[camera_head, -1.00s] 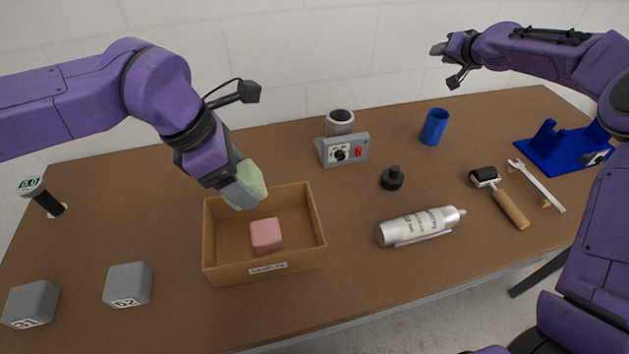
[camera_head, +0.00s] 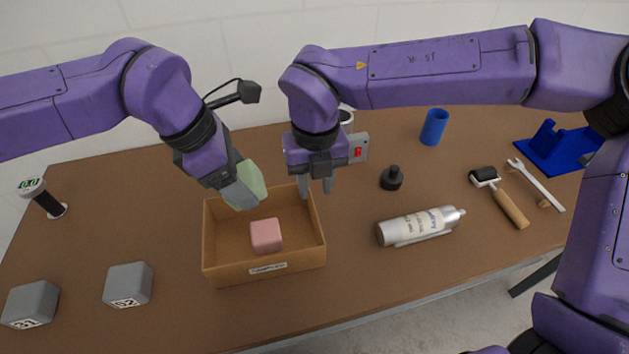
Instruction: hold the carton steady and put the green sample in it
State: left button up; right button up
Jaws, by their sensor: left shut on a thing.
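The brown open carton (camera_head: 224,273) stands on the table with a pink block (camera_head: 266,235) inside it. My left gripper (camera_head: 243,193) is shut on the pale green sample (camera_head: 254,181) and holds it over the back left part of the carton. The gripper hides part of the sample and of the carton's back wall. My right gripper (camera_head: 316,187) points down at the carton's back right corner, its two fingers apart. One finger appears on each side of the right wall; I cannot tell whether either touches it.
Two grey blocks (camera_head: 128,285) (camera_head: 30,304) lie at the front left, a gauge (camera_head: 44,198) behind them. My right arm partly hides a grey device (camera_head: 358,148).

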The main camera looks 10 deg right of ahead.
aim_at(315, 231)
jog(key=shift+s+f, duration=0.25)
jog(key=shift+f, duration=0.05)
notch_tip(315, 231, down, 11)
jog(key=shift+w+f, duration=0.15)
jog(key=shift+f, duration=0.05)
grip_shut()
